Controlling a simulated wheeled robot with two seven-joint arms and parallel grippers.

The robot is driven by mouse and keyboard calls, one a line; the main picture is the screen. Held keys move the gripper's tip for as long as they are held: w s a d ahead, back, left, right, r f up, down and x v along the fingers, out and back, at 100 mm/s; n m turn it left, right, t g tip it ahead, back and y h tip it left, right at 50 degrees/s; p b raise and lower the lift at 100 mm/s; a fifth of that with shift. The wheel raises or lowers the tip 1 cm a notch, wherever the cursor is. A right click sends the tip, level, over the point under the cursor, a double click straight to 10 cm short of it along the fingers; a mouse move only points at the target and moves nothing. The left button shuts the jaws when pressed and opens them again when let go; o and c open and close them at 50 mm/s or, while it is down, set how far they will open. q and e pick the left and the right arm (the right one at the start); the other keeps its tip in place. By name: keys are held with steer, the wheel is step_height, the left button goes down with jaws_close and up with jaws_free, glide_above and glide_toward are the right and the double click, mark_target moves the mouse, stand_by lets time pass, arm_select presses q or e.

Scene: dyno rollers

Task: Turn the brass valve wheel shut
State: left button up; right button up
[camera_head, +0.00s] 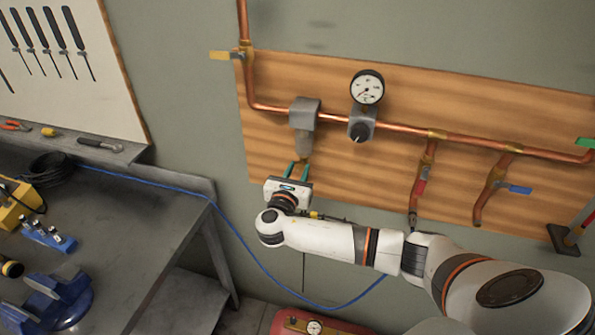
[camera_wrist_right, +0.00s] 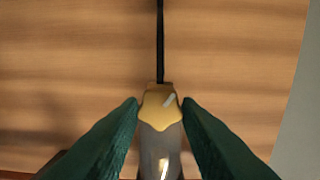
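The small brass valve wheel (camera_head: 304,160) sits at the lower end of a grey unit (camera_head: 304,115) on the copper pipe. In the right wrist view the brass wheel (camera_wrist_right: 157,106) has a lobed rim and a pale mark on its face. My right gripper (camera_head: 298,171) points up at it from below, its green fingers apart. In the right wrist view the fingertips of my right gripper (camera_wrist_right: 160,106) lie at the left and right edges of the wheel. Whether they touch it is not clear. My left gripper is not in view.
A wooden board (camera_head: 350,185) carries the copper pipe (camera_head: 405,129), a gauge (camera_head: 367,87) and several valve handles. A grey bench (camera_head: 140,205) with tools stands at left. A blue hose (camera_head: 245,245) hangs below the board. A thin black line (camera_wrist_right: 160,40) runs from the wheel in the wrist view.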

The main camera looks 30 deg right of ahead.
steer(key=shift+c, duration=0.3)
steer(key=shift+f+m+b, duration=0.15)
steer(key=shift+m+b, duration=0.3)
steer(key=shift+m, duration=0.25)
steer(key=m+b, duration=0.2)
steer(key=m, duration=0.2)
steer(key=shift+f+b, duration=0.1)
steer(key=shift+b, duration=0.25)
steer(key=m+b, duration=0.4)
steer(key=m, duration=0.1)
steer(key=shift+s+f+m, duration=0.1)
steer(key=shift+f+m, duration=0.05)
steer(key=shift+m, duration=0.15)
steer(key=m+b, duration=1.2)
steer(key=b, duration=0.1)
steer(key=shift+f+m, duration=0.2)
steer(key=shift+m, duration=0.2)
steer(key=m+b, duration=0.2)
steer(key=b, duration=0.1)
steer(key=shift+m, duration=0.4)
steer(key=shift+r+m+b, duration=0.15)
steer(key=shift+m+b, duration=0.5)
steer(key=shift+m, duration=0.25)
